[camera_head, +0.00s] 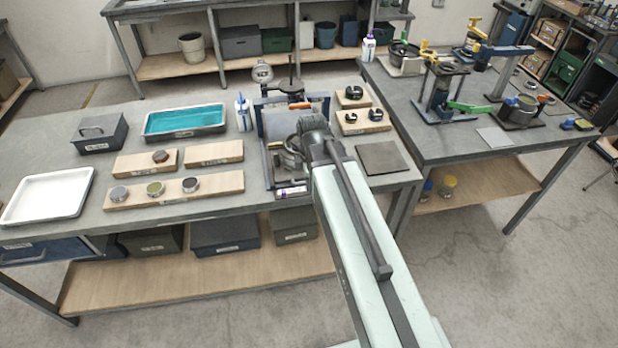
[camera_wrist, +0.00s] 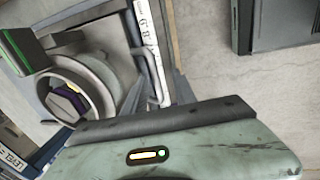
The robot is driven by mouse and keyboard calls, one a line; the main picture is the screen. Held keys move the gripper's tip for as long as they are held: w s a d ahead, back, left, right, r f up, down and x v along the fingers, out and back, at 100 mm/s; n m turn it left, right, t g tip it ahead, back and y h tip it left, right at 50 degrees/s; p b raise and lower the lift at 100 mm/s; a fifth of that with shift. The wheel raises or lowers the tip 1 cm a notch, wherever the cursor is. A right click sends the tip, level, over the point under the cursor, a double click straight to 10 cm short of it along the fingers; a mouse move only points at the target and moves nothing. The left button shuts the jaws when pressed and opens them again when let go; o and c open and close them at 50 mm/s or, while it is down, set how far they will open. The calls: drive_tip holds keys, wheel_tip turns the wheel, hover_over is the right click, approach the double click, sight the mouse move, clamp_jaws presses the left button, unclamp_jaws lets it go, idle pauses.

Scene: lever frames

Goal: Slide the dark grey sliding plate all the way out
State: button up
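A blue-framed fixture (camera_head: 266,150) with a grey upright panel (camera_head: 277,124) stands on the front bench. My arm reaches over its right side, and my gripper (camera_head: 300,148) is low at the front of it, mostly hidden by my own arm. In the wrist view a round grey ring-shaped part (camera_wrist: 84,92) with a dark purplish piece inside is at the left. A dark block with a green edge (camera_wrist: 22,50) is beside it. I cannot make out the sliding plate for sure, nor whether the gripper touches anything.
A flat dark grey square (camera_head: 382,158) lies on the bench right of my arm. Wooden blocks with dark knobs (camera_head: 362,120) are behind it. A wooden board with round pieces (camera_head: 175,190), a teal tray (camera_head: 186,120) and a white tray (camera_head: 48,193) are left. A second bench (camera_head: 485,152) is right.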

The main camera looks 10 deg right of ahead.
drive_tip(key=shift+w+d, duration=0.1)
drive_tip(key=shift+r, duration=0.1)
drive_tip(key=shift+r+p, duration=0.25)
drive_tip(key=shift+p, duration=0.1)
wheel_tip(320, 180, up, 7)
drive_tip(key=s+p, duration=0.1)
drive_tip(key=p, duration=0.6)
drive_tip(key=shift+s, duration=0.2)
drive_tip(key=shift+f, duration=0.1)
drive_tip(key=s+f+m+g+b, duration=0.2)
drive_tip(key=s+m, duration=0.4)
drive_tip(key=m, duration=1.1)
drive_tip(key=shift+s+a+m, duration=0.25)
drive_tip(key=shift+s+m, duration=0.05)
drive_tip(key=shift+s, duration=0.05)
